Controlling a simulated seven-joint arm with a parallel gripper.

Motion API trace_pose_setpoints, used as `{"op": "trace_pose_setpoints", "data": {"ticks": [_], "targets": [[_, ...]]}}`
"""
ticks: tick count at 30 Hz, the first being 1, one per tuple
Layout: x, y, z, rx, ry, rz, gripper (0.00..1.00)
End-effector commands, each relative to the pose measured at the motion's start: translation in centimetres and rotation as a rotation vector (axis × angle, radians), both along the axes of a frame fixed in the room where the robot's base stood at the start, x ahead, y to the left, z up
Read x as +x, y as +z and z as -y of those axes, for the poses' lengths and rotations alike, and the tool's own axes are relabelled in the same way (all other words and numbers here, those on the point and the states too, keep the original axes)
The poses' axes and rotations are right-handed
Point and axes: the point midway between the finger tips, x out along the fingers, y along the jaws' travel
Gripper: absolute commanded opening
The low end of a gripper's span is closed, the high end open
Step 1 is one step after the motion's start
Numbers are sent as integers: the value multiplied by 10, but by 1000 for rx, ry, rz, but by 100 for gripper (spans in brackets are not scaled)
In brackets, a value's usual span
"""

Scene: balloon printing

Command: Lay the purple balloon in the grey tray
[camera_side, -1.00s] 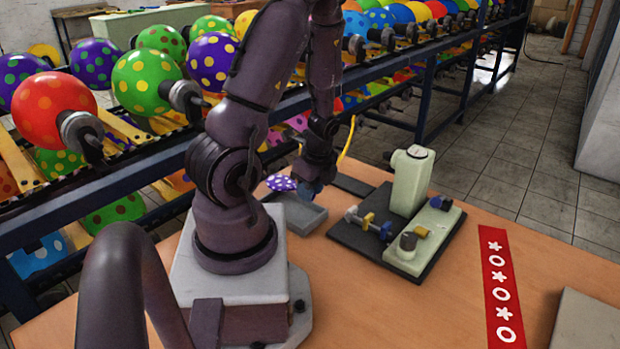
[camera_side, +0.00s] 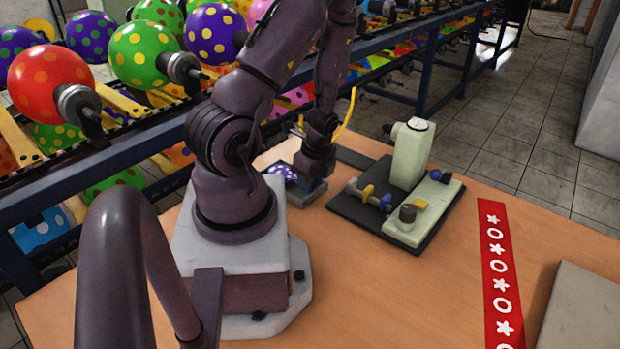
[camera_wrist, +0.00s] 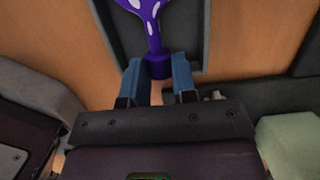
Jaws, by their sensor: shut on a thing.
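The purple balloon (camera_side: 284,171) with white spots is flat and limp. My gripper (camera_side: 310,178) is low at the grey tray (camera_side: 309,193) and shut on the balloon. In the wrist view, the two blue fingers of my gripper (camera_wrist: 158,76) pinch the balloon's neck (camera_wrist: 156,45), and its body runs out of the top of the picture. The grey tray (camera_wrist: 196,50) lies under the balloon there, with its rim around it on the visible sides. I cannot tell whether the balloon touches the tray floor. My gripper hides part of the tray in the side view.
A dark plate (camera_side: 352,211) with a pale green machine (camera_side: 411,155) stands right of the tray. A red strip (camera_side: 495,255) with white marks lies further right. A rack of dotted balloons (camera_side: 145,55) runs behind the table. The table front (camera_side: 400,310) is clear.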

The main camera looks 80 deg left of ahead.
Motion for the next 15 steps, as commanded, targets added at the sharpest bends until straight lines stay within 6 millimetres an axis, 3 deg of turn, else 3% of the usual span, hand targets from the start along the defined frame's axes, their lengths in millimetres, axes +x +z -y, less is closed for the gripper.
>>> {"op": "trace_pose_setpoints", "data": {"ticks": [1, 3, 4, 6, 14, 15], "targets": [[2, -9, -1, 3, 2, 7, 7], [2, -9, -1, 2, 3, 8, 7], [3, -9, -1, 2, 3, 8, 33], [3, -9, -1, 2, 4, 8, 45], [5, 0, 0, 5, 4, 11, 46], [6, 5, 1, 5, 2, 10, 56]]}}
